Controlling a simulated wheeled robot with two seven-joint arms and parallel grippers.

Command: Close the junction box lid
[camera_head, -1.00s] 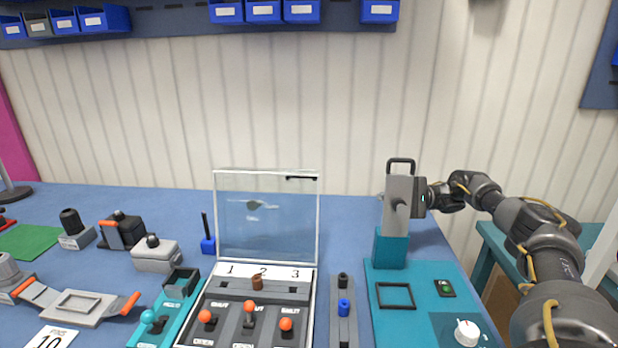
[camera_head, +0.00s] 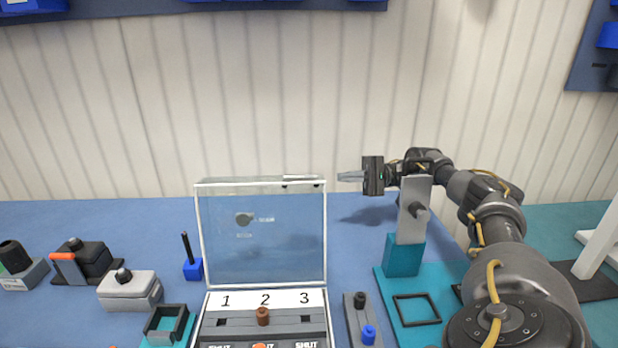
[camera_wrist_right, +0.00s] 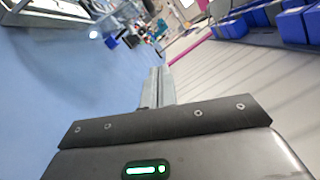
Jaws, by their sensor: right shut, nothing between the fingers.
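The junction box (camera_head: 263,318) stands at the bottom middle of the head view, with slots numbered 1, 2 and 3 and a brown knob below the 2. Its clear lid (camera_head: 262,255) stands upright, open, at the back of the box. My right gripper (camera_head: 345,176) is shut and empty, just right of the lid's top right corner and apart from it in the picture; how far behind the lid it is I cannot tell. Its closed fingers (camera_wrist_right: 158,88) also show in the right wrist view. My left gripper is not in view.
Right of the box stand a grey strip with a blue knob (camera_head: 369,334) and a teal station (camera_head: 403,255) with an upright grey plate, close to my right arm. Left are a small blue stand (camera_head: 193,268) and a grey block (camera_head: 130,291). The wall is behind.

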